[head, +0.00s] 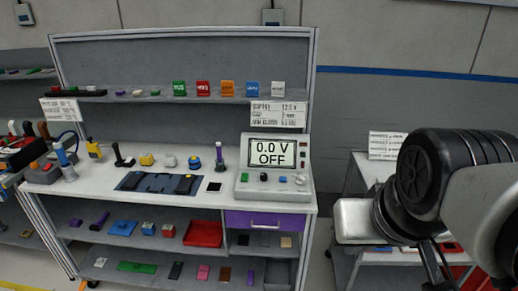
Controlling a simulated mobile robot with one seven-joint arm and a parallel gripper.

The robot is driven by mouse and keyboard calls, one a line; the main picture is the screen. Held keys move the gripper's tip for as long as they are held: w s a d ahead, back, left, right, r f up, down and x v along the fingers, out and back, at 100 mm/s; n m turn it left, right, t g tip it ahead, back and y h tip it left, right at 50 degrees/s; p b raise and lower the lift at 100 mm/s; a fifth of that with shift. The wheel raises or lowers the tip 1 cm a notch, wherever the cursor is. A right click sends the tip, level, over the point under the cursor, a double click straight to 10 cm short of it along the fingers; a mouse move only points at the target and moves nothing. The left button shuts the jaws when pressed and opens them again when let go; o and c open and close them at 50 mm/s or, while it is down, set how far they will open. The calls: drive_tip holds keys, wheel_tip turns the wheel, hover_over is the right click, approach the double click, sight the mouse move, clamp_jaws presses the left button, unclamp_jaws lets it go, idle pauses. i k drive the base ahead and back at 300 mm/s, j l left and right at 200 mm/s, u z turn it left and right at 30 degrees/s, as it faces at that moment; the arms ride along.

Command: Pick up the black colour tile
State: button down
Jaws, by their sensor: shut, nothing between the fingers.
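A small flat black square (214,186) lies on the white bench top, just left of the grey meter box; it looks like the black colour tile. My gripper (354,220) is at the right, a pale block on the end of my arm, beyond the bench's right edge and well away from the black square. It is shut and empty; its fingertips are not clearly seen. Small flat tiles, one dark (243,240) and one beige (286,241), lie on the shelf under the purple drawer.
The grey meter box (273,170) reads 0.0 V OFF. A dark blue tray (160,183) lies left of the black square. A purple screwdriver (219,156) stands behind it. A red bin (203,234) and the purple drawer (265,220) are below. Another bench (370,173) stands at right.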

sight(244, 241)
drive_tip(key=u, duration=0.55)
drive_tip(key=i+j+z, duration=0.1)
drive_tip(key=i+j, duration=0.2)
drive_tip(key=i, duration=0.6)
drive_tip(key=j+z, duration=0.3)
drive_tip(key=j, duration=0.45)
drive_tip(key=k+j+z, duration=0.1)
drive_tip(key=j+z, duration=0.2)
drive_tip(key=j, duration=0.4)
